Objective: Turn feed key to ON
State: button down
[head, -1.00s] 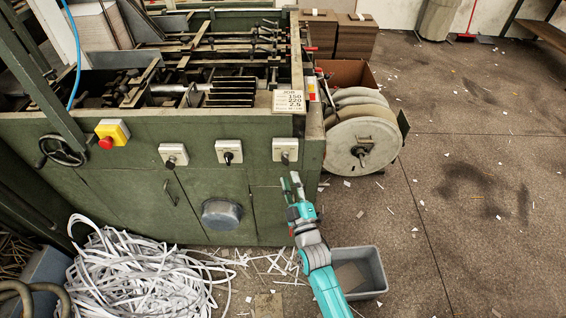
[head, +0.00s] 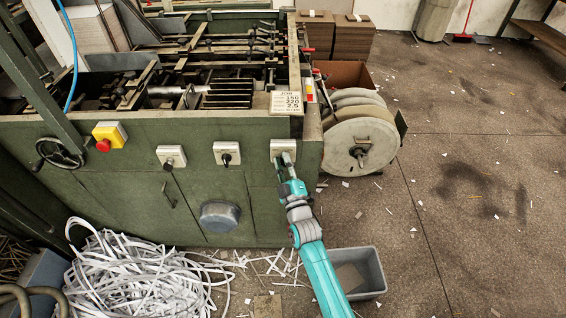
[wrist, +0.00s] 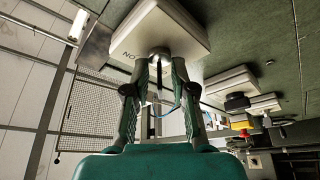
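The rightmost white switch box (head: 283,146) on the green machine front is partly covered by my gripper (head: 287,162) in the head view. In the wrist view this box (wrist: 158,25) fills the top, with dark lettering that seems to read ON at its edge. A small round key switch (wrist: 160,51) sits on its face. My gripper (wrist: 159,65) has its two fingers apart, one on each side of the key switch. Whether the fingertips touch it I cannot tell. A thin piece, perhaps the key, shows between the fingers; its turned position is unclear.
Two similar boxes with dark knobs (head: 226,153) (head: 171,157), a red stop button (head: 104,145) and a handwheel (head: 60,153) line the machine front to the left. A grey bin (head: 368,272), paper strips (head: 140,275) and a reel (head: 358,142) are nearby.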

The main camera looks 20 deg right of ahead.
jog(key=shift+m, duration=0.5)
jog(key=m+h, duration=0.1)
jog(key=m, duration=0.2)
jog(key=m+h, duration=0.2)
jog(key=m, duration=0.1)
jog(key=shift+t, duration=0.3)
jog(key=m+h, duration=0.2)
jog(key=m, duration=0.3)
jog(key=m+g+h, duration=0.1)
jog(key=m+h, duration=0.2)
jog(key=m, duration=0.2)
jog(key=m+g+h, duration=0.1)
jog(key=m, duration=0.3)
jog(key=m+g+h, duration=0.2)
jog(key=m, duration=0.2)
jog(key=shift+m+g, duration=0.3)
jog(key=shift+m, duration=0.1)
jog(key=c, duration=1.3)
grip_release()
jog(key=shift+c, duration=0.2)
jog(key=shift+s, duration=0.1)
